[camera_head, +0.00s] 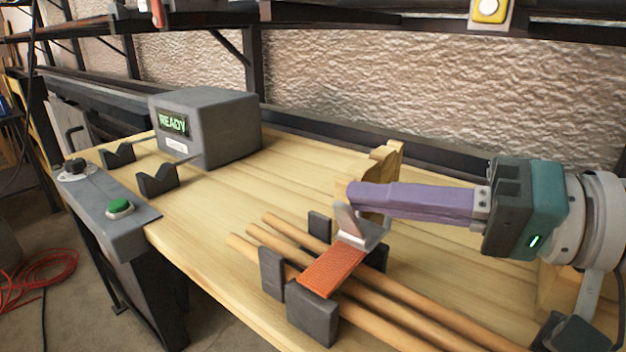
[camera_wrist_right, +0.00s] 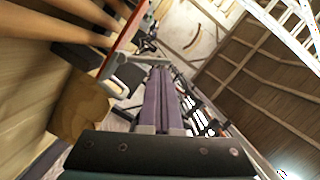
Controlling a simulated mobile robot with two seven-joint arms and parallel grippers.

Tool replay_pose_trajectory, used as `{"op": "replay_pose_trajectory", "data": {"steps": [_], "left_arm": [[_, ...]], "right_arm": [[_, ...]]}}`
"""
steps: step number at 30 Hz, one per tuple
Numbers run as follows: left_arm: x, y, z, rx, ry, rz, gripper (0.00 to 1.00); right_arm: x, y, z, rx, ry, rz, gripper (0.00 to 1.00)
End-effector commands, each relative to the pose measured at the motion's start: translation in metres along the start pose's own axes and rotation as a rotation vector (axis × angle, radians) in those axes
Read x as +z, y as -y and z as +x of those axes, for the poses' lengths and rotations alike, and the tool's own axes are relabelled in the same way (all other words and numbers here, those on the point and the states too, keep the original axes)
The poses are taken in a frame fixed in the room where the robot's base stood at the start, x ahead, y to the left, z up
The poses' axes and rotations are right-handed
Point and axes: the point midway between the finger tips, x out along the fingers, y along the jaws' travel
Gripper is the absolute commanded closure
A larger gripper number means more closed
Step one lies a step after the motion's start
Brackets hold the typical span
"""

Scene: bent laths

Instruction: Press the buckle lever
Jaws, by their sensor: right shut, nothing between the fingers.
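The buckle (camera_head: 367,237) is a pale metal piece at the far end of an orange strap (camera_head: 332,271). Its lever (camera_head: 347,220) stands up at a tilt. The strap lies across several round wooden laths (camera_head: 400,312). My right gripper (camera_head: 353,194) comes in from the right, its long purple fingers shut and empty. The fingertips are right above the lever's top; whether they touch it I cannot tell. In the right wrist view the purple fingers (camera_wrist_right: 160,80) lie together beside the buckle (camera_wrist_right: 118,85), with the orange strap (camera_wrist_right: 124,30) beyond. My left gripper is not in view.
Dark grey blocks (camera_head: 313,318) flank the laths. A wavy wooden piece (camera_head: 383,165) stands behind the buckle. A grey box (camera_head: 208,128) reading READY stands at the back left, and a green button (camera_head: 120,208) sits on the front-left panel.

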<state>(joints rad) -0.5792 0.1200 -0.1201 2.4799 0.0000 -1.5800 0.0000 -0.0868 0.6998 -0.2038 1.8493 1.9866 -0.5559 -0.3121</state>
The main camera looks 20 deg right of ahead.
Motion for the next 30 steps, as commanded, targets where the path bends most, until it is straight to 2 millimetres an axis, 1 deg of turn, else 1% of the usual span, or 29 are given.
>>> {"op": "replay_pose_trajectory", "data": {"steps": [10,13,23,26,30], "left_arm": [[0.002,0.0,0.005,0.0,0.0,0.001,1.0],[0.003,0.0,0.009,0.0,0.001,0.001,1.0],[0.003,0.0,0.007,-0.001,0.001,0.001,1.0],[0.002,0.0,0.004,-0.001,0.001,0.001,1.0],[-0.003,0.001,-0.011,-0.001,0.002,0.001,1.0]], "right_arm": [[0.016,0.004,0.004,0.063,0.0,-0.258,1.0],[0.02,0.005,0.005,0.063,0.0,-0.261,1.0],[0.019,0.006,0.005,0.064,0.0,-0.259,1.0],[0.017,0.01,0.005,0.064,-0.001,-0.259,1.0],[0.007,0.024,0.008,0.064,-0.004,-0.259,1.0]]}}
